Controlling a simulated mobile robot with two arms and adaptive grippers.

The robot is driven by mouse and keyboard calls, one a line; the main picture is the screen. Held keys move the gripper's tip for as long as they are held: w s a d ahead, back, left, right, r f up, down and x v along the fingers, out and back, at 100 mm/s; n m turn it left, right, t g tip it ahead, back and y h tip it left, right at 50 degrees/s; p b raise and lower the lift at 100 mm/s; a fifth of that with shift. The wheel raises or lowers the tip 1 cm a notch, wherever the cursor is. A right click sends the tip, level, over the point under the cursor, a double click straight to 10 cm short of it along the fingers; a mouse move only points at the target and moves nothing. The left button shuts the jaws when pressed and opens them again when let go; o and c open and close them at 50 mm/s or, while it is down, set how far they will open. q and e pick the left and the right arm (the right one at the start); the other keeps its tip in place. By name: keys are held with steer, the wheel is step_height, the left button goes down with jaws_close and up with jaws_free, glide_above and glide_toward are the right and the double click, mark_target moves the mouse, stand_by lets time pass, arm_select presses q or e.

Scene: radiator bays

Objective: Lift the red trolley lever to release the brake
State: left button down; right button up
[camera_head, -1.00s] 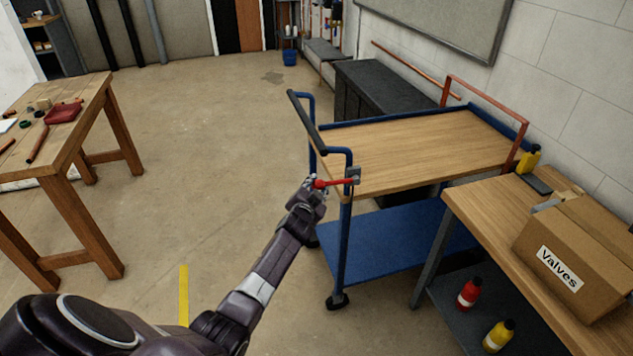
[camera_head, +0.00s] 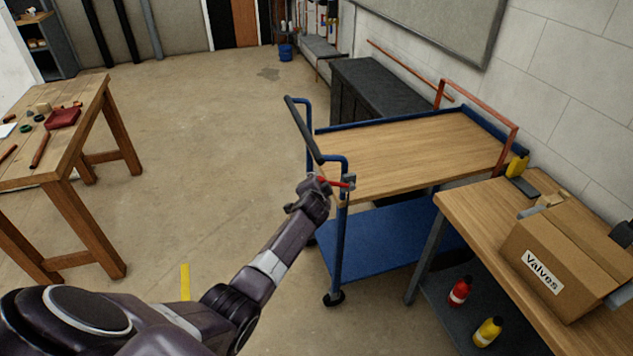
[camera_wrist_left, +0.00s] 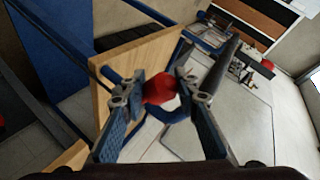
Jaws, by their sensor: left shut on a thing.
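The blue trolley with a wooden top (camera_head: 410,150) stands right of the middle in the head view. Its red lever (camera_head: 335,183) sticks out to the left from a grey bracket on the near corner post and looks close to level. My left gripper (camera_head: 318,181) is at the lever's free end. In the left wrist view, the left gripper (camera_wrist_left: 163,92) has its two fingers on either side of the lever's round red knob (camera_wrist_left: 160,88), shut on it. My right gripper is not in view.
A wooden bench (camera_head: 480,205) with a box labelled Valves (camera_head: 545,262) stands close to the trolley's right. A wooden table (camera_head: 70,130) with small items is at the left. The floor between is clear. A black cabinet (camera_head: 380,90) stands behind the trolley.

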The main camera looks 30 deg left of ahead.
arm_select(q)
steer(key=shift+w+d+r, duration=0.2)
steer(key=shift+w+r, duration=0.15)
steer(key=shift+r, duration=0.2)
steer(key=c, duration=1.5)
jaws_free()
steer(key=shift+c, duration=0.2)
steer(key=shift+o, duration=0.4)
steer(key=shift+d+f, duration=0.1)
steer(key=shift+f, duration=0.1)
steer(key=shift+s, duration=0.1)
steer(key=shift+s+d+r, duration=0.2)
steer(key=shift+s+d, duration=0.1)
steer(key=shift+s, duration=0.2)
steer(key=v, duration=1)
steer(key=shift+s, duration=0.3)
